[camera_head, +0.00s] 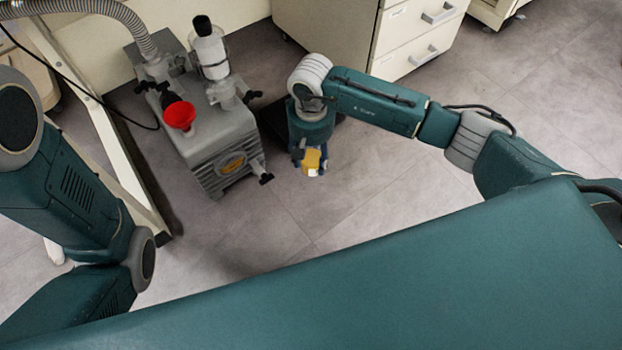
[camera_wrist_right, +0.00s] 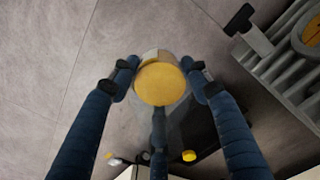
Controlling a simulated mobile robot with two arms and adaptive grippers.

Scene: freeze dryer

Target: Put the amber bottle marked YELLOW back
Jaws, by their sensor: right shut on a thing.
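The bottle (camera_head: 312,161) shows as a small yellow-amber and white shape below my right gripper (camera_head: 311,157) in the head view. In the right wrist view its round yellow cap (camera_wrist_right: 160,84) faces the camera, and the right gripper (camera_wrist_right: 160,80) is shut on it, with fingers on both sides. The bottle is held above the floor, apart from the pump. Its marking cannot be read. My left arm shows at the left, but its gripper is out of view.
A grey pump (camera_head: 215,135) with a red funnel (camera_head: 180,116) stands left of the right gripper. A dark flat surface (camera_wrist_right: 200,125) lies beyond the bottle, with a small yellow item (camera_wrist_right: 189,156) near it. White drawers (camera_head: 420,35) stand behind. Floor (camera_head: 390,190) to the right is clear.

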